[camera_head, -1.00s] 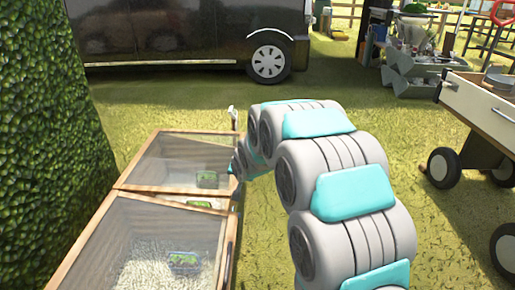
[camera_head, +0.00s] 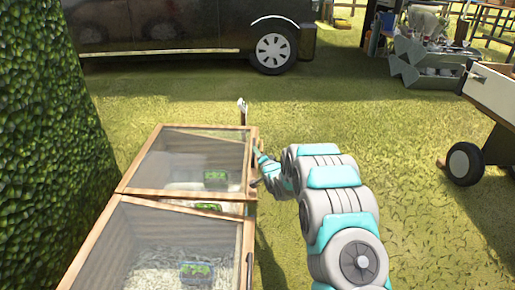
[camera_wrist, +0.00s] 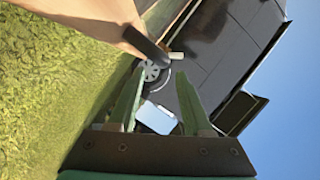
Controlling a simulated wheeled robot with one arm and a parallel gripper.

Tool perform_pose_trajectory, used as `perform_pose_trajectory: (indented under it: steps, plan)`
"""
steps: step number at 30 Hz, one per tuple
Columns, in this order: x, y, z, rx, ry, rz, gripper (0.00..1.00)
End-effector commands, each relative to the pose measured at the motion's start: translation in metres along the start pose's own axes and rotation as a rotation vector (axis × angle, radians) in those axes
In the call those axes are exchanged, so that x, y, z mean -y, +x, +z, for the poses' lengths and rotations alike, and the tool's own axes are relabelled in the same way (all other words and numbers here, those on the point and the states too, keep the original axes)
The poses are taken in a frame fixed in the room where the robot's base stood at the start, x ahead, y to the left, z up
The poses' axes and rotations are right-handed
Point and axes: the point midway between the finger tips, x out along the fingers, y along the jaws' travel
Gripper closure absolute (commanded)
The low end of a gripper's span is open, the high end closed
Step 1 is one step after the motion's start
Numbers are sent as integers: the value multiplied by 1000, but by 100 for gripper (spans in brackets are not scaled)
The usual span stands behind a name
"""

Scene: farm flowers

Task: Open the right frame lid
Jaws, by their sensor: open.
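Two wooden cold frames with clear lids stand end to end in the head view, the far frame (camera_head: 190,157) and the near frame (camera_head: 165,245). Both lids look shut, with green seedling trays visible through them. A dark handle (camera_head: 249,258) is on the near frame's right side. My gripper (camera_head: 257,158) is beside the right edge of the far frame, small and partly hidden by my arm. In the wrist view my gripper (camera_wrist: 160,80) has its green fingers apart with nothing between them. A wooden edge with a dark handle (camera_wrist: 147,45) lies just beyond the fingertips.
A tall hedge (camera_head: 45,140) borders the frames on the left. A thin post (camera_head: 243,110) stands behind the far frame. A dark van (camera_head: 180,35) is parked at the back and a wheeled cart (camera_head: 485,130) stands at right. Grass between frames and cart is clear.

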Motion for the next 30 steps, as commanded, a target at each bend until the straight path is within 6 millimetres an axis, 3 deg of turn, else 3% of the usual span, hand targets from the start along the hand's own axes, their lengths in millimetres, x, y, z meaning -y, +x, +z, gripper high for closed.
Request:
perform_pose_trajectory:
  steps: [18,30]
  plan:
    - [1,64,0,1,-2,0,50]
    - [0,73,1,1,0,1,50]
